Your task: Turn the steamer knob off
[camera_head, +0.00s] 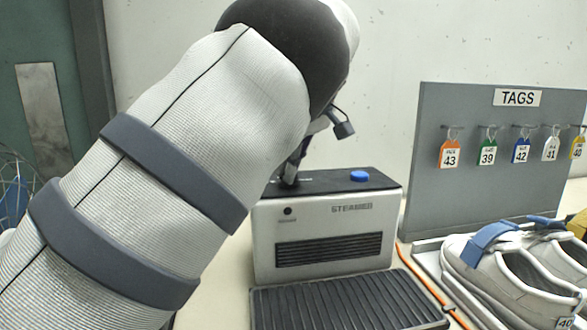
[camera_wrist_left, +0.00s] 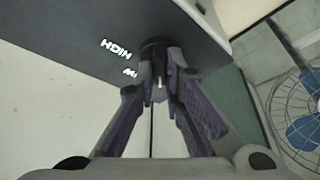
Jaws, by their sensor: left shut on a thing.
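The steamer (camera_head: 322,238) is a grey box with a black top, a blue button (camera_head: 359,176) and a dark slotted vent on its front. My left gripper (camera_head: 289,176) reaches down to the left part of its top. In the left wrist view, the gripper (camera_wrist_left: 160,75) is shut on a dark round knob (camera_wrist_left: 154,44). A small pale mark shows between the fingertips. The white label HIGH (camera_wrist_left: 116,48) reads upside down beside the knob, and a second label is partly covered by a finger. In the head view my arm and gripper hide the knob.
A black ribbed tray (camera_head: 345,302) lies in front of the steamer. A grey TAGS board (camera_head: 470,185) with several hanging tags stands to the right. White shoes (camera_head: 500,265) with blue straps sit at the right. A fan (camera_wrist_left: 300,105) shows in the left wrist view.

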